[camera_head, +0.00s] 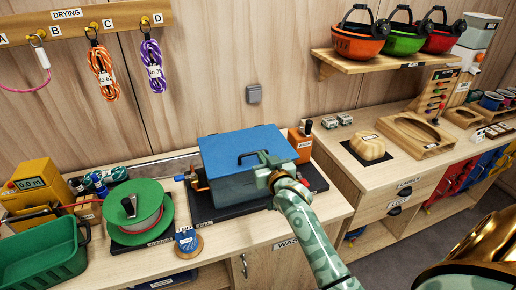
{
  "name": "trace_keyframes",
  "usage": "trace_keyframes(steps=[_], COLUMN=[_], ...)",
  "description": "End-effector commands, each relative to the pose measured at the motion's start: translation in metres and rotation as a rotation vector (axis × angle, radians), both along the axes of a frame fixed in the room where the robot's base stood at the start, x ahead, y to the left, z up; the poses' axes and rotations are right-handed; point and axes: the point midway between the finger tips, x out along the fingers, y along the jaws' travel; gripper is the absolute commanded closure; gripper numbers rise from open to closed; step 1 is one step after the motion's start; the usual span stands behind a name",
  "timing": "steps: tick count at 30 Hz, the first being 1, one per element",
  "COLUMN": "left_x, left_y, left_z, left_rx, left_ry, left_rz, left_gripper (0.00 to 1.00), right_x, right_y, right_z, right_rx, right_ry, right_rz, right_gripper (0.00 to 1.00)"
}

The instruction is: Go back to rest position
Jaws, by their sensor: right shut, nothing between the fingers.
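My right arm reaches in from the lower right, and my right gripper (266,168) is at the blue lidded box (240,149) on the bench. The gripper is shut and empty, close to the box's dark handle; whether it touches the box cannot be told. The box's lid looks closed. A gold rounded part of mine shows at the lower right corner. My left gripper is not in view.
A green reel (133,212), a green crate (45,255) and a yellow meter (33,188) stand left of the box. An orange block (299,144) stands right of it. Coiled ropes (103,70) hang above. Helmets (358,41) sit on the shelf (390,63).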

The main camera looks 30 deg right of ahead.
Motion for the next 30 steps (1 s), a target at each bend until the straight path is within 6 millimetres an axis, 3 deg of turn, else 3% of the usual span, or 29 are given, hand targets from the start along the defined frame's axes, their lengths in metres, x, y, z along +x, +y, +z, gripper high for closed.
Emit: trace_keyframes(steps=[6,15,17,20,23,24,26,30], left_x=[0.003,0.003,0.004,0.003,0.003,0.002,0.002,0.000], left_y=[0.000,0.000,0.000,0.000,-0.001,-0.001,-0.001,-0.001], left_z=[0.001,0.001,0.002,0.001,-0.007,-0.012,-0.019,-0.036], left_rx=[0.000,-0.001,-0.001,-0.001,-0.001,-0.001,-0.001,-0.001], left_ry=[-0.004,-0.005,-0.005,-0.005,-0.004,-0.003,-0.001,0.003], left_rz=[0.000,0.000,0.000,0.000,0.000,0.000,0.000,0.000], left_gripper=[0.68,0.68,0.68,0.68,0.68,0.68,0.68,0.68], right_x=[-0.033,-0.039,-0.038,-0.038,-0.050,-0.060,-0.079,-0.143], right_y=[0.008,0.009,0.009,0.020,0.038,0.046,0.058,0.083], right_z=[0.001,0.003,-0.011,-0.060,-0.140,-0.176,-0.228,-0.340], right_rx=[0.001,-0.013,-0.023,-0.029,-0.033,-0.035,-0.040,-0.049], right_ry=[0.000,-0.004,0.021,0.114,0.256,0.320,0.414,0.632], right_rz=[0.000,0.002,0.005,0.032,0.078,0.100,0.132,0.206], right_gripper=[1.00,1.00,1.00,1.00,1.00,1.00,1.00,1.00])
